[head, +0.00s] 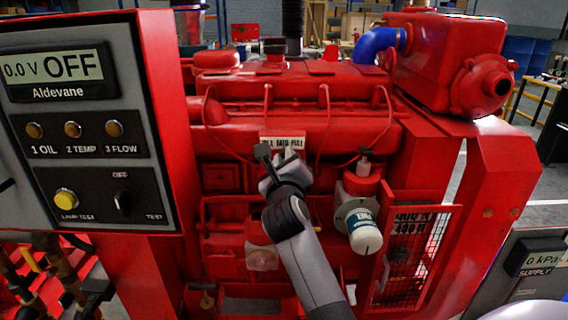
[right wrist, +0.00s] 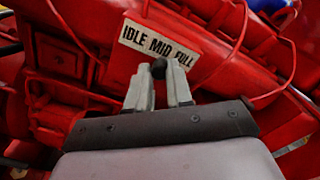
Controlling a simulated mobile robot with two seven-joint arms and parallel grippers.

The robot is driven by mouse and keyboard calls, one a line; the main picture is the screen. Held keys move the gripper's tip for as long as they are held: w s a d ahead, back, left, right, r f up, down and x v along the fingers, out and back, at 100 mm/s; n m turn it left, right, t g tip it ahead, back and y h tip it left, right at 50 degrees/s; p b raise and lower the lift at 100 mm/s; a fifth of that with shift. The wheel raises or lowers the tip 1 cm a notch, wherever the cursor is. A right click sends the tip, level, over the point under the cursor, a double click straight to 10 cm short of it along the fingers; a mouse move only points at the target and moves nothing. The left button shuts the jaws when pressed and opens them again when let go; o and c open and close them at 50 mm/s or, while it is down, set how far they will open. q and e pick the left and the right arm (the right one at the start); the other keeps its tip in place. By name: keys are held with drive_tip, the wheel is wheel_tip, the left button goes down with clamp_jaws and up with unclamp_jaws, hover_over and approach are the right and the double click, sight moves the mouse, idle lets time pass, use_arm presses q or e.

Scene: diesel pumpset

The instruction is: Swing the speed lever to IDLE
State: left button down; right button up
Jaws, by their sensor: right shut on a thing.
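The speed lever shows in the right wrist view as a small round black knob (right wrist: 159,68) between my fingertips. A white label plate reading IDLE, MID, FULL (right wrist: 148,42) lies just behind it; it also shows in the head view (head: 282,142) on the red engine's front. My right gripper (right wrist: 159,88) is shut on the lever, one grey finger on each side. My left gripper is out of view.
A control panel (head: 70,120) reading OFF stands close on the left. A white filter (head: 364,236) and a red mesh guard (head: 410,260) are right of my right arm. Thin red pipes (head: 327,110) run down the engine above the gripper.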

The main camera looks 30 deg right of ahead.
drive_tip(key=shift+a, duration=0.15)
drive_tip(key=shift+w+a, duration=0.25)
drive_tip(key=shift+a+f, duration=0.1)
drive_tip(key=shift+w+a, duration=0.2)
drive_tip(key=shift+a, duration=0.1)
idle(0.4)
